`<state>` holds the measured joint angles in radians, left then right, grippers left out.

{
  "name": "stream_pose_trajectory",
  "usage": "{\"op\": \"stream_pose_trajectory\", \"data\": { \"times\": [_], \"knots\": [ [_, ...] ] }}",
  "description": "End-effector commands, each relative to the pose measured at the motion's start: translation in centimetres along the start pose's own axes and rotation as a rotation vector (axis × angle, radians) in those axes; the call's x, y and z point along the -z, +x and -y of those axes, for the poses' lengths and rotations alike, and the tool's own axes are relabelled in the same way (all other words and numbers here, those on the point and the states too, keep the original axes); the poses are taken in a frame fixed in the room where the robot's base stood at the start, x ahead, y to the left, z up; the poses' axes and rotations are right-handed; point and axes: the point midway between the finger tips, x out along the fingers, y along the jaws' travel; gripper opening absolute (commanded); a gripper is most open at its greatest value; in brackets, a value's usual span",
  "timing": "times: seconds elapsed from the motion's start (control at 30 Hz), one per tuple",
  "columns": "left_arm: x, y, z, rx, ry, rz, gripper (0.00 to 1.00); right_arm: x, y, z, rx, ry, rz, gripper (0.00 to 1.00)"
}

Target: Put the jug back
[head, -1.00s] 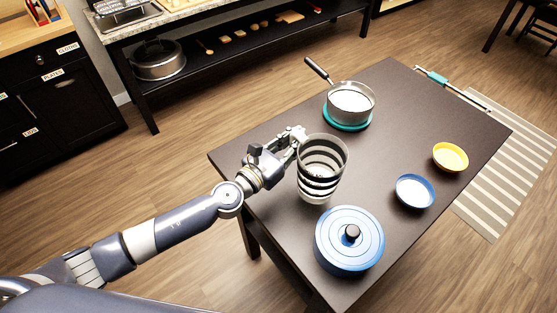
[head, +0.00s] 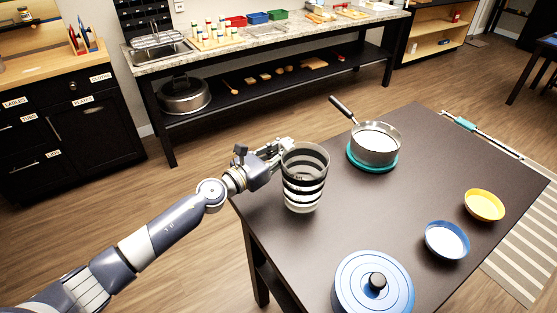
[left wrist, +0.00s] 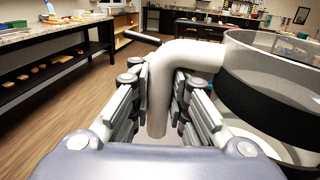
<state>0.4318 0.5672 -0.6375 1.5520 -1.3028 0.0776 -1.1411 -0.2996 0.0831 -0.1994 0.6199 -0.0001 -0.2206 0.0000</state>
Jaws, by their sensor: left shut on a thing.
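The jug (head: 303,185) is a clear, flared vessel with black and white bands. It is upright at the left part of the dark table (head: 420,185). My left gripper (head: 284,150) is at its left side, shut on the jug's pale handle. In the left wrist view, the handle (left wrist: 185,58) runs between the two fingers (left wrist: 160,95), and the jug's banded body (left wrist: 275,85) fills the right side. I cannot tell whether the jug's base touches the table. My right gripper is not in view.
A saucepan (head: 376,145) stands on a teal trivet (head: 354,161) behind the jug. A blue lidded pot (head: 350,283) is at the front; blue (head: 447,240) and yellow (head: 485,205) bowls are at right. A counter (head: 290,33) with a lower shelf (head: 285,80) stands behind.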

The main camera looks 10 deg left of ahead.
Motion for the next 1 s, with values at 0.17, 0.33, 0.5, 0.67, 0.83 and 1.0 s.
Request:
{"op": "stream_pose_trajectory", "data": {
  "times": [0.17, 0.33, 0.5, 0.67, 0.83, 1.0],
  "knots": [
    [-0.1, 0.2, -0.8, 0.000, -0.002, 0.003, 0.00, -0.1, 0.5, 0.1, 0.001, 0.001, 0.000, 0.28],
    [0.2, 0.5, -2.7, -0.002, -0.003, 0.005, 0.00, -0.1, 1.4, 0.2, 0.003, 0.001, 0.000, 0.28],
    [1.8, 0.5, -2.9, 0.000, -0.006, 0.003, 0.00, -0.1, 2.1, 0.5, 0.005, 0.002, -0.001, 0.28],
    [2.9, 0.5, -3.0, -0.001, -0.005, 0.004, 0.00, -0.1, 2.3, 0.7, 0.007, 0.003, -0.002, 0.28],
    [3.2, 0.5, -3.0, 0.001, -0.002, 0.003, 0.00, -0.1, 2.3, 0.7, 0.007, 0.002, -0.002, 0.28],
    [3.1, 0.5, -3.0, 0.001, -0.001, 0.003, 0.00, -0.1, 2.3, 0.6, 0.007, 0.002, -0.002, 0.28]
  ]
}}
